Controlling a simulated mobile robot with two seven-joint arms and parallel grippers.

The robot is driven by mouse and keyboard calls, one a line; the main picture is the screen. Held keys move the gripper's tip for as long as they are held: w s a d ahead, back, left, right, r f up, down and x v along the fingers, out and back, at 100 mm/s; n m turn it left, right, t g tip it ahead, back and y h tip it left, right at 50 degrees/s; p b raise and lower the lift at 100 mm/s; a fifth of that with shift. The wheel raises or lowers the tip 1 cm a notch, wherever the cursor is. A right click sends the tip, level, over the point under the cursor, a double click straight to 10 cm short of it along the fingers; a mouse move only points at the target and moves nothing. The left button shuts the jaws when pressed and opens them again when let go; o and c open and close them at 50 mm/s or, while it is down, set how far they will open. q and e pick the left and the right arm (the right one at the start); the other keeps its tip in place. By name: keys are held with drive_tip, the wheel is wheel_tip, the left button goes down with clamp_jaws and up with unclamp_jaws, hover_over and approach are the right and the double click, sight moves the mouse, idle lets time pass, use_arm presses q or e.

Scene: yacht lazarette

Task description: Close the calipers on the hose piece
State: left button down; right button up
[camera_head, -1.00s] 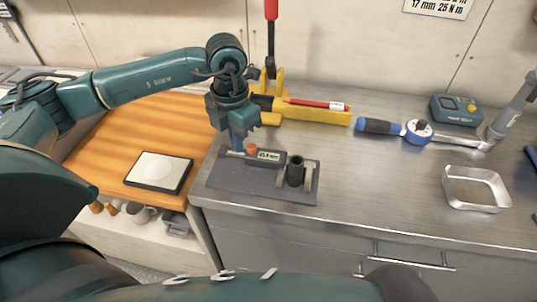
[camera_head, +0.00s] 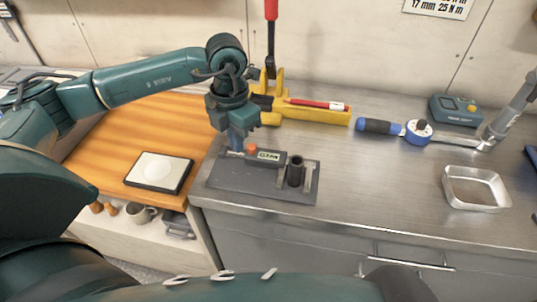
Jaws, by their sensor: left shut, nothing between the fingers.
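The calipers (camera_head: 268,156) lie on a dark grey base plate (camera_head: 235,178) near the bench's front left edge. They have a small display and an orange knob (camera_head: 252,148). The hose piece (camera_head: 295,170) is a short black tube, upright at the right part of the plate, with a grey jaw (camera_head: 309,176) right beside it. I cannot tell whether both jaws touch it. My left gripper (camera_head: 236,147) points down at the calipers' left end, beside the orange knob. It is shut with nothing held; its tips are partly hard to make out. My right gripper is out of view.
Behind stands a yellow tool (camera_head: 318,114) with a red marker (camera_head: 318,104) on it. A blue-handled torque wrench (camera_head: 385,127), a teal tester (camera_head: 455,110) and a metal tray (camera_head: 476,188) are to the right. A black-framed white pad (camera_head: 160,171) lies on the wooden top at left. The bench's middle is clear.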

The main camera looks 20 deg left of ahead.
use_arm(q)
drive_tip(key=shift+f, duration=0.1)
idle(0.3)
drive_tip(key=shift+f+b, duration=0.5)
drive_tip(key=shift+b, duration=0.1)
drive_tip(key=shift+w+d, duration=0.25)
drive_tip(key=shift+d, duration=0.7)
idle(0.6)
drive_tip(key=shift+a, duration=0.1)
idle(0.4)
drive_tip(key=shift+s+a+b, duration=0.25)
drive_tip(key=shift+a+b, duration=0.05)
drive_tip(key=shift+a, duration=0.55)
wheel_tip(320, 180, up, 8)
drive_tip(key=p, duration=0.5)
drive_tip(key=shift+s, duration=0.1)
idle(0.4)
